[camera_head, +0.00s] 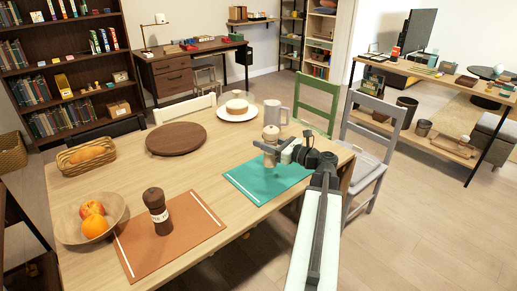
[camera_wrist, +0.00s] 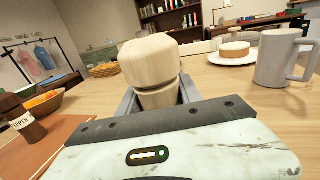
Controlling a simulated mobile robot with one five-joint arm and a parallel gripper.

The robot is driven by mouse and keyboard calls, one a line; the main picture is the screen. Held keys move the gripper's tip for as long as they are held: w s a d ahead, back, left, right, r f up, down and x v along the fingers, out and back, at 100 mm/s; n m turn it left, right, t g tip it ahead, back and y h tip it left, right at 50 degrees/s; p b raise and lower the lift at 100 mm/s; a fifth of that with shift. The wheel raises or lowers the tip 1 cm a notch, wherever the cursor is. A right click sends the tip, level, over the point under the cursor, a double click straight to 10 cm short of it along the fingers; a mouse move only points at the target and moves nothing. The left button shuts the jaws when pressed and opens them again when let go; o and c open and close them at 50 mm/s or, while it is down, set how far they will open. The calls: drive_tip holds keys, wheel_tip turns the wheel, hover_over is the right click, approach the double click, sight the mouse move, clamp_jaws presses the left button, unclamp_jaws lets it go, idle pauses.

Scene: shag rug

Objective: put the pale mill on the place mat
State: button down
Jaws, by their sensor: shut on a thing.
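The pale mill (camera_head: 270,133) is upright in my gripper (camera_head: 267,147) over the teal place mat (camera_head: 242,183). I cannot tell whether its base touches the mat. In the wrist view the pale wooden head of the mill (camera_wrist: 150,58) rises between the jaws, and its lower part is hidden. A dark brown mill with a white label (camera_head: 155,207) stands on the terracotta place mat (camera_head: 192,222) to the left. The dark mill also shows at the left of the wrist view (camera_wrist: 20,118).
A grey mug (camera_head: 273,113) and a white plate with a cake (camera_head: 237,108) stand behind the pale mill. A round dark board (camera_head: 176,138), a fruit bowl (camera_head: 72,222) and a bread basket (camera_head: 72,164) occupy the left side. Chairs line the table.

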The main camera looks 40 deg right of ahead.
wheel_tip(320, 180, down, 4)
drive_tip(key=b, duration=0.4)
drive_tip(key=shift+s+d+r, duration=0.1)
drive_tip(key=shift+a+r, duration=0.2)
drive_tip(key=shift+f, duration=0.15)
drive_tip(key=c, duration=0.8)
unclamp_jaws()
drive_tip(key=shift+r+p, duration=0.3)
drive_tip(key=shift+p, duration=0.1)
drive_tip(key=s, duration=0.4)
drive_tip(key=s+d, duration=0.1)
drive_tip(key=s, duration=0.2)
drive_tip(key=s+d, duration=0.1)
drive_tip(key=s, duration=0.3)
drive_tip(key=shift+s+d+f, duration=0.15)
drive_tip(key=shift+s+d, duration=0.05)
drive_tip(key=shift+s, duration=0.1)
